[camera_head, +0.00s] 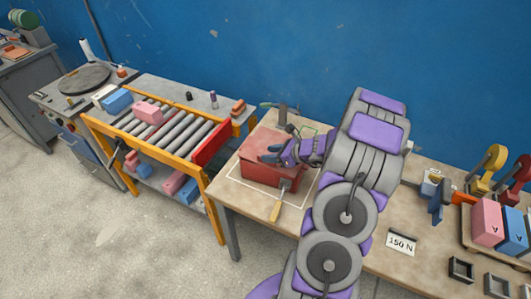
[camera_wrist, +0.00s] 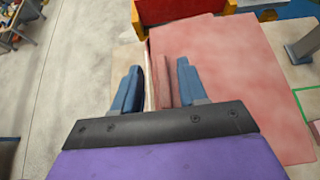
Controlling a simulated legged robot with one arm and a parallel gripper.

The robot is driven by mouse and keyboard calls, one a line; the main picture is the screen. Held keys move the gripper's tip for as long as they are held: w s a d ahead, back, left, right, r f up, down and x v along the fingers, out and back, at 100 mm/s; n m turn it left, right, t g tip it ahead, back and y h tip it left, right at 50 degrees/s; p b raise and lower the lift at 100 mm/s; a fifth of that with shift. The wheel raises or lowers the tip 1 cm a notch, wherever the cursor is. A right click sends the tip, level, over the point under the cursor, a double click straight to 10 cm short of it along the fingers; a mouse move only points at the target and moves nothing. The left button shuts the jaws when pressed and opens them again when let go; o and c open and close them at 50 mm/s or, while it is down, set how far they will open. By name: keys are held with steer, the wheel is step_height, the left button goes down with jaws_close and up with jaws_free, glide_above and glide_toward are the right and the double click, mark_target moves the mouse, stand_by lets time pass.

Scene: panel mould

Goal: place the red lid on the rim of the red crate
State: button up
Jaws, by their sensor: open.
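The red crate (camera_head: 268,178) stands on the wooden table, inside a pale outlined area. The red lid (camera_head: 256,146) appears as a flat panel over the crate's top; I cannot tell whether it sits evenly on the rim. In the wrist view the lid (camera_wrist: 240,75) fills the middle and right as a broad, pale red sheet. My gripper (camera_head: 270,155) is at the crate's top, reaching in from the right. Its blue fingers (camera_wrist: 157,88) are apart, with a narrow pinkish edge between them; contact is unclear. My gripper and arm hide part of the lid.
A yellow-framed roller conveyor (camera_head: 165,130) with a red end stands close left of the table. A yellow-handled tool (camera_head: 276,208) lies in front of the crate. A grey upright device (camera_head: 283,115) is behind it. Pink and blue blocks (camera_head: 487,222) stand far right.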

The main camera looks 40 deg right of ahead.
steer(key=p+v, duration=0.2)
steer(key=v, duration=0.7)
steer(key=w+a+r+n+g+y, duration=0.1)
steer(key=a+r+n+g+y, duration=0.2)
steer(key=a, duration=0.4)
steer(key=w+a+r+n, duration=0.2)
steer(key=a+r+n, duration=0.15)
steer(key=a, duration=0.35)
steer(key=s+a+r+n+g, duration=0.25)
steer(key=a+n, duration=0.25)
steer(key=a, duration=0.3)
steer(key=s+a+r+n+g, duration=0.25)
steer(key=s+a+n, duration=0.2)
steer(key=a, duration=0.45)
steer(key=s+a+r+n+g+h, duration=0.2)
steer(key=s+a+n+g+h, duration=0.15)
steer(key=s+a+n, duration=0.45)
steer(key=s+d+r+n+g+h, duration=0.1)
steer(key=s+d+n+h, duration=0.3)
steer(key=s+n, duration=0.3)
steer(key=s, duration=0.4)
steer(key=shift+s+r, duration=0.35)
steer(key=shift+r, duration=0.05)
